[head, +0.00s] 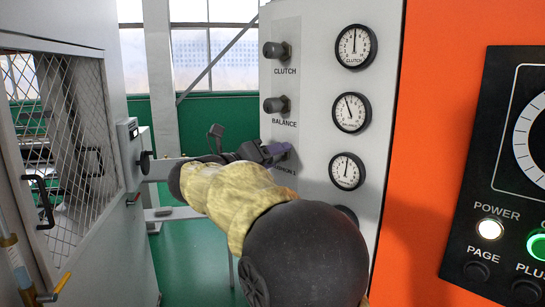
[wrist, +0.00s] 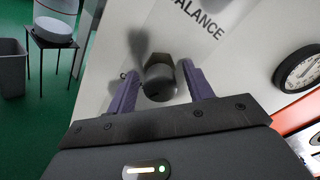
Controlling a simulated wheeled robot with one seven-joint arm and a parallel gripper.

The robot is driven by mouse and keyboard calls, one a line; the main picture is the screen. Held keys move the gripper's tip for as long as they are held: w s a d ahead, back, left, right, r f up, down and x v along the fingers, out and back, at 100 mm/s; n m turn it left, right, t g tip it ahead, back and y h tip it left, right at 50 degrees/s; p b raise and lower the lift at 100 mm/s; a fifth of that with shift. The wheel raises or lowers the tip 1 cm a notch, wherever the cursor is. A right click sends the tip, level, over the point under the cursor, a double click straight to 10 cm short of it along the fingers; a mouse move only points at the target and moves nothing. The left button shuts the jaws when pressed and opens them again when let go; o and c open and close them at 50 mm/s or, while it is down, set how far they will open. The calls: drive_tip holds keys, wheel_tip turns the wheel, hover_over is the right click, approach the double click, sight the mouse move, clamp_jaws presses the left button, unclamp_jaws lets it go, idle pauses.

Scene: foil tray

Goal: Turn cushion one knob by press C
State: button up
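The cushion one knob (wrist: 161,84) is a dark round knob on the pale panel, below the lettering BALANCE in the wrist view. My gripper (wrist: 158,70) has its two purple fingers on either side of this knob. The fingers are apart, with a gap to the left of the knob; the right finger is very close, and I cannot tell if it touches. In the head view my gripper (head: 272,152) is at the panel's left side, hiding most of the knob and part of its label.
The clutch knob (head: 277,51) and balance knob (head: 275,104) sit above on the same panel. Several dial gauges (head: 347,112) run down its right side. An orange cabinet (head: 430,130) with a black control panel stands right. A mesh-windowed machine (head: 70,150) stands left.

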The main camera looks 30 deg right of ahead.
drive_tip(key=c, duration=0.9)
drive_tip(key=shift+c, duration=0.2)
drive_tip(key=shift+n, duration=0.3)
drive_tip(key=n, duration=0.3)
drive_tip(key=shift+p, duration=0.35)
drive_tip(key=n+p, duration=0.1)
drive_tip(key=n, duration=0.2)
drive_tip(key=shift+r+n, duration=0.15)
drive_tip(key=shift+n, duration=0.25)
drive_tip(key=n+p, duration=0.2)
drive_tip(key=n, duration=0.1)
drive_tip(key=shift+n, duration=0.3)
drive_tip(key=shift+n+p, duration=1.1)
drive_tip(key=shift+n, duration=0.3)
